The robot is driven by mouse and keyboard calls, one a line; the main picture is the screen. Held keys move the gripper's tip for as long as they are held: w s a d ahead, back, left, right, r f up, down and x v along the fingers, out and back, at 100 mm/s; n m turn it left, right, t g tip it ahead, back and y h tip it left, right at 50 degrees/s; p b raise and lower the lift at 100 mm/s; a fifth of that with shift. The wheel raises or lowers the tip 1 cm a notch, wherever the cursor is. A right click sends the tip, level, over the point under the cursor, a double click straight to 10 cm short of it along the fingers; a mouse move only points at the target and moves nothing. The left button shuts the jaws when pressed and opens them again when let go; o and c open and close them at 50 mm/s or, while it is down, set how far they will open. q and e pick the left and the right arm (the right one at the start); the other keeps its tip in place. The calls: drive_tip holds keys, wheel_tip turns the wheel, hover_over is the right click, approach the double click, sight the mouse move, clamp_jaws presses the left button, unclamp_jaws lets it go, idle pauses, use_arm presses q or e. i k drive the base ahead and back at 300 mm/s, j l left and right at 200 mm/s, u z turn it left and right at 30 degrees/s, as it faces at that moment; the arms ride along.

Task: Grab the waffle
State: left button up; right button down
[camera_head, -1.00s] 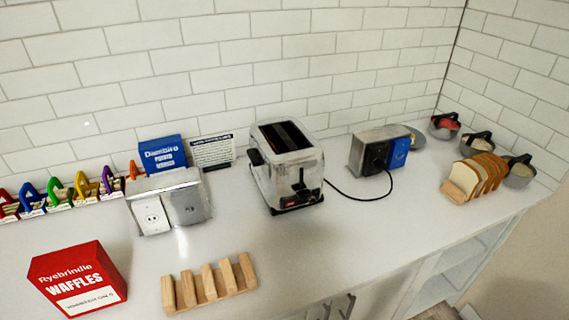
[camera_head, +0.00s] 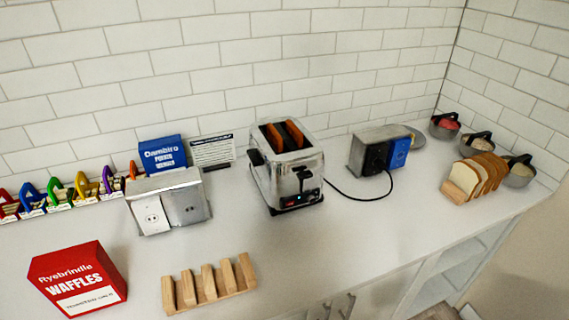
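No separate waffle is clearly visible. A red box (camera_head: 77,279) lettered "Ryebrindle WAFFLES" stands at the front left of the white counter. A chrome toaster (camera_head: 287,178) stands near the middle, towards the wall. Its two top slots (camera_head: 285,135) show orange-brown strips; I cannot tell if these are waffles or a glow. A small greenish light shows on its front. Neither of my grippers is in view.
A wooden rack (camera_head: 209,285) lies empty at the front. Bread slices (camera_head: 474,177) stand at the right beside dark-handled bowls (camera_head: 445,126). A grey outlet box (camera_head: 168,202) and a blue box (camera_head: 162,156) stand left.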

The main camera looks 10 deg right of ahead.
sight(275, 138)
drive_tip(key=i+l+z, duration=0.1)
drive_tip(key=l, duration=0.3)
drive_tip(key=i+l+z, duration=0.1)
drive_tip(key=l, duration=0.3)
drive_tip(key=i+l, duration=0.15)
drive_tip(key=l, duration=0.25)
drive_tip(key=k+j+z, duration=0.5)
drive_tip(key=i+l+u, duration=0.45)
